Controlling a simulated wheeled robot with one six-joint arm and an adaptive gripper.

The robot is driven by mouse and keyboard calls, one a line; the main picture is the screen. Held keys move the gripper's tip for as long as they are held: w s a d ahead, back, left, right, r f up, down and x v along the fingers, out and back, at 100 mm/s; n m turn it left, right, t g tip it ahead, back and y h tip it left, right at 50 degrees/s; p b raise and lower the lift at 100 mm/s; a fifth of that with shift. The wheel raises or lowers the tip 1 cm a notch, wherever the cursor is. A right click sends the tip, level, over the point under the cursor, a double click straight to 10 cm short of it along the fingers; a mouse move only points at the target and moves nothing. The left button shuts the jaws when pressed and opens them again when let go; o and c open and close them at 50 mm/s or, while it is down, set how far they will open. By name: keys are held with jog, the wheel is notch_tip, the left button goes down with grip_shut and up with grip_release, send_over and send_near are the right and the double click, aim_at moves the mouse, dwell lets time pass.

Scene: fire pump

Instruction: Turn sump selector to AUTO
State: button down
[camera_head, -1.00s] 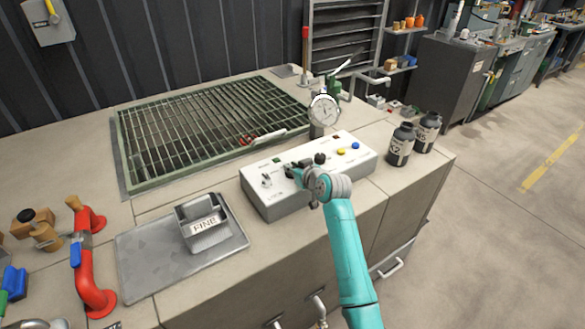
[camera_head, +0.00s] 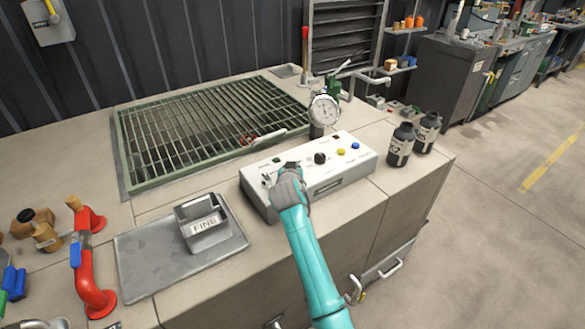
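A white control box (camera_head: 335,173) stands on the bench. A light-coloured selector (camera_head: 266,179) is at its left end, partly hidden by my gripper. A black knob (camera_head: 320,158) sits near the middle of the panel. The panel lettering is too small to read, so I cannot tell which one is the sump selector or where AUTO lies. My gripper (camera_head: 280,172) is over the left part of the panel, close beside the light selector. My wrist hides its fingertips, so I cannot tell whether it is open or touching anything.
A "FINE" holder (camera_head: 206,225) is on a plate at left. A grating (camera_head: 200,130) lies behind.

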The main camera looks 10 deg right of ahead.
dwell(0.4)
jog(key=c, duration=1.1)
grip_release()
jog(key=v, duration=1.2)
jog(key=shift+a, duration=0.2)
